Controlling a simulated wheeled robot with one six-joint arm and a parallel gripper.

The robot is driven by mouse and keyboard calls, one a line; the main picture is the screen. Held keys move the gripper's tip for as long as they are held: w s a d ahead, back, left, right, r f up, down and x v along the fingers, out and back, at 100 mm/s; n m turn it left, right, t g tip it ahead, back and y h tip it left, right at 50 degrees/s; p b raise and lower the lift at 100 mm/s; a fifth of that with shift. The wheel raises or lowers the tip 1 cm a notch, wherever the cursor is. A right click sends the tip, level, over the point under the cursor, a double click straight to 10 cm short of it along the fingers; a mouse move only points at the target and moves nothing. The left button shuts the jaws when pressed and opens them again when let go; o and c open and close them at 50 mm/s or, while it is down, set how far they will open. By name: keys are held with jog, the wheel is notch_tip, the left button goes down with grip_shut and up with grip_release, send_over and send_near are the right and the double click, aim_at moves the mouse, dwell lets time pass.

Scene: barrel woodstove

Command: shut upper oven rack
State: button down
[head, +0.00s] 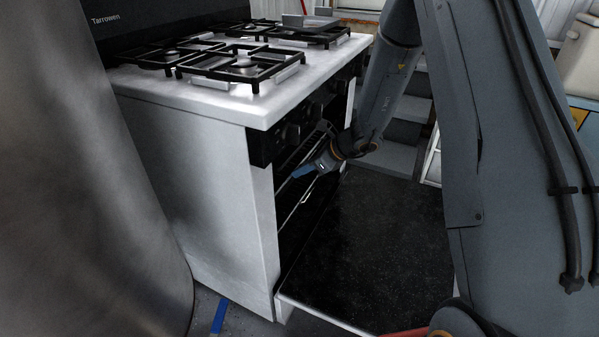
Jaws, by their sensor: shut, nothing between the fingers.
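The white stove (195,150) stands with its oven door (375,240) folded down flat, so the oven front is open. The upper oven rack (290,160) shows as thin wires just below the control knobs, mostly hidden inside the dark oven and behind my gripper. My gripper (303,171) is shut and empty, at the oven opening close to the upper rack. I cannot tell whether its blue fingertips touch the rack. How far the rack sticks out is hard to see.
A lower rack (293,212) shows in the oven below my gripper. Knobs (290,134) stick out above the opening. Black grates (240,65) sit on the stovetop. A steel appliance (85,190) stands at the left. Grey steps (400,130) are behind my arm.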

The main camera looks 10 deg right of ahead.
jog(key=s+d+f+p+v, duration=0.1)
jog(key=d+f+p+v, duration=0.1)
jog(key=v, duration=1.1)
jog(key=s+a+r+n+g+h, duration=0.1)
jog(key=s+a+r+n+g, duration=0.1)
jog(key=s+a+r+n, duration=0.4)
jog(key=s+a+r+n+g+h, duration=0.1)
jog(key=s+r+n+g+h, duration=0.1)
jog(key=s+n, duration=0.65)
jog(key=s+a+r+n+g+h, duration=0.15)
jog(key=s+a+r+n, duration=0.35)
jog(key=s, duration=0.5)
jog(key=s+d+n+h, duration=0.2)
jog(key=s+d+n, duration=0.2)
jog(key=s+n, duration=0.25)
jog(key=d+r+m+p, duration=0.1)
jog(key=d+r+p, duration=0.6)
jog(key=p, duration=0.7)
jog(key=shift+d+r+h, duration=0.25)
jog(key=shift+d+h, duration=0.2)
jog(key=shift+d, duration=0.05)
